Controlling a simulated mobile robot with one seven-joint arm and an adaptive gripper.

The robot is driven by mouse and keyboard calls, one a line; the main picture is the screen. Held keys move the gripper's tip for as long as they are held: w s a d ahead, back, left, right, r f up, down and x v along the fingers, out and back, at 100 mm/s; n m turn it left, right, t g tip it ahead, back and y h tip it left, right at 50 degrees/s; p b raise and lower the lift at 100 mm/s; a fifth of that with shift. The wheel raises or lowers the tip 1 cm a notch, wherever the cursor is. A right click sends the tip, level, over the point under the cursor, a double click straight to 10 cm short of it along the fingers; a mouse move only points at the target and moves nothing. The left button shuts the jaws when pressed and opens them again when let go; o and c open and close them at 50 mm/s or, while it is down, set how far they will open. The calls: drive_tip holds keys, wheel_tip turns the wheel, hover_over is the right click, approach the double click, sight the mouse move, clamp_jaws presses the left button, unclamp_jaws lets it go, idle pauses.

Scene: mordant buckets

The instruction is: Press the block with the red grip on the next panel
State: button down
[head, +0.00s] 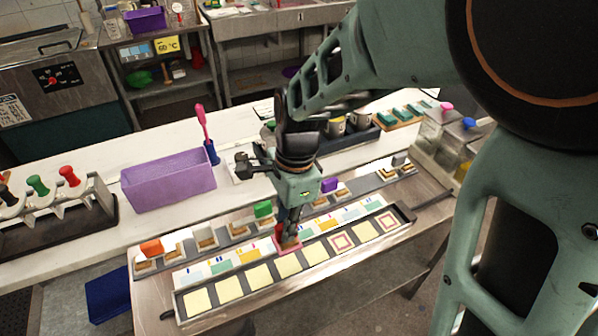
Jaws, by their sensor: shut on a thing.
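My gripper (289,236) points down over the middle of the bench and is shut on a small block (290,241). In front lies a long dark-edged tray (409,214) with a row of cream panels. Two panels toward the right carry a red square outline (342,242) (390,222), with a plain panel (366,232) between them. The panels to the left, such as this one (289,265), are plain.
Behind the tray run a strip of coloured cards (221,268) and a rack with an orange-gripped block (152,248), a green one (263,209) and a purple one (329,185). A purple bin (168,184) and a brush (203,125) stand behind. Clear jars (436,128) stand right.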

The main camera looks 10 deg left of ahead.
sight(287, 246)
drive_tip(key=shift+f+b, duration=3)
drive_tip(key=shift+f, duration=0.55)
drive_tip(key=shift+f, duration=0.15)
drive_tip(key=shift+f+b, duration=0.5)
drive_tip(key=shift+f, duration=0.2)
drive_tip(key=shift+f, duration=0.1)
drive_tip(key=shift+f+b, duration=0.3)
drive_tip(key=shift+f, duration=0.15)
drive_tip(key=shift+r, duration=0.15)
drive_tip(key=shift+r+p, duration=3.05)
drive_tip(key=shift+r, duration=0.35)
